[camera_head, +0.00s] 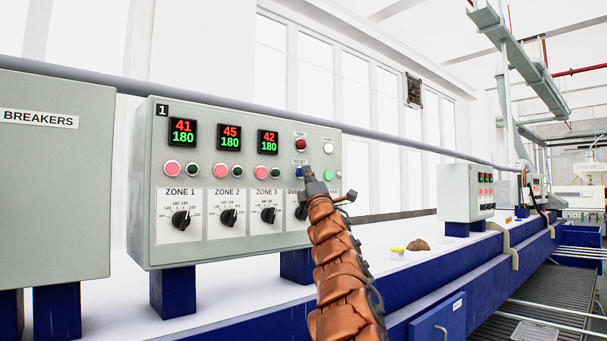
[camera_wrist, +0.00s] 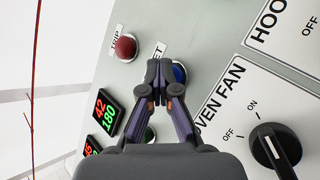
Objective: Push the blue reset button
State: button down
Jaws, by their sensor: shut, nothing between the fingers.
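The blue reset button (camera_head: 300,171) sits on the grey control panel (camera_head: 232,255), under a RESET label and below the red trip button (camera_head: 300,145). My gripper (camera_head: 307,172) is shut and empty in front of the panel, its tips right beside the blue button in the head view. In the wrist view my gripper's closed fingertips (camera_wrist: 160,72) overlap the blue button (camera_wrist: 179,73), so only its right part shows. The red button (camera_wrist: 125,47) is at upper left there. I cannot tell whether the fingertips touch the blue button.
A black oven fan knob (camera_wrist: 275,148) is at lower right in the wrist view. Green and pink buttons, zone knobs and red-green displays (camera_head: 183,132) fill the panel's left. A breaker box (camera_head: 50,190) stands further left. A second panel (camera_head: 466,192) stands at right.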

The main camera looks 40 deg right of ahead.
jog(key=shift+s, duration=0.85)
jog(key=s, duration=0.5)
jog(key=shift+b, duration=0.4)
dwell(0.8)
